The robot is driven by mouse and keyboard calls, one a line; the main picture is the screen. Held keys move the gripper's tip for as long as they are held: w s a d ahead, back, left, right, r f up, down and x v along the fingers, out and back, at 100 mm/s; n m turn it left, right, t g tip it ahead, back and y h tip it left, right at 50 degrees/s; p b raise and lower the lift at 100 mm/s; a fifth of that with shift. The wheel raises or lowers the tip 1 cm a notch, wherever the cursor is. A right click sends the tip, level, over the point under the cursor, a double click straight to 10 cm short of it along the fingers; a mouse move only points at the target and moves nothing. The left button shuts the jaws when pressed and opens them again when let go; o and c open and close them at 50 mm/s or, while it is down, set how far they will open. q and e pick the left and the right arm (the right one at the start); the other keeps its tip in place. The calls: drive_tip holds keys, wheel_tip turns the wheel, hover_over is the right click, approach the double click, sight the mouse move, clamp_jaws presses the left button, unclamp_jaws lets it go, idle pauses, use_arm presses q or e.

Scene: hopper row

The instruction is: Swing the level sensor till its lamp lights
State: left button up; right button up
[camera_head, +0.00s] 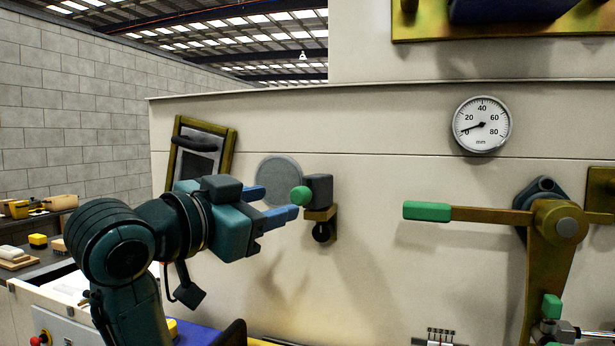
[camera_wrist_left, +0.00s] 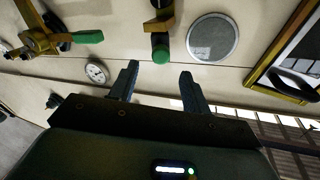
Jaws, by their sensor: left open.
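A small dark box with a round green knob (camera_head: 301,195) is mounted on a brass-coloured bracket (camera_head: 320,214) on the pale wall; I take it to be the level sensor. A dark round bulb (camera_head: 322,232) hangs under the bracket and shows no light. My left gripper (camera_head: 279,202) is open and empty, its blue fingers pointing at the knob from the left. In the left wrist view the green knob (camera_wrist_left: 161,55) lies beyond and between the fingertips (camera_wrist_left: 160,71), apparently not gripped. Whether a finger touches it I cannot tell. My right gripper is out of view.
A grey disc (camera_head: 279,180) and a framed hatch (camera_head: 200,150) are on the wall behind my left gripper. A dial gauge (camera_head: 482,124) sits upper right, its needle near zero. A green-handled lever (camera_head: 427,211) juts out at the right. Bare wall lies between.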

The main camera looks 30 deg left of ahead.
sight(296, 196)
use_arm(q)
drive_tip(key=shift+w+r+p, duration=0.3)
drive_tip(key=shift+w+p, duration=0.65)
drive_tip(key=shift+p, duration=0.2)
drive_tip(key=w, duration=0.8)
drive_tip(key=shift+d+f+p, duration=0.3)
drive_tip(key=shift+p, duration=0.1)
drive_tip(key=c, duration=0.8)
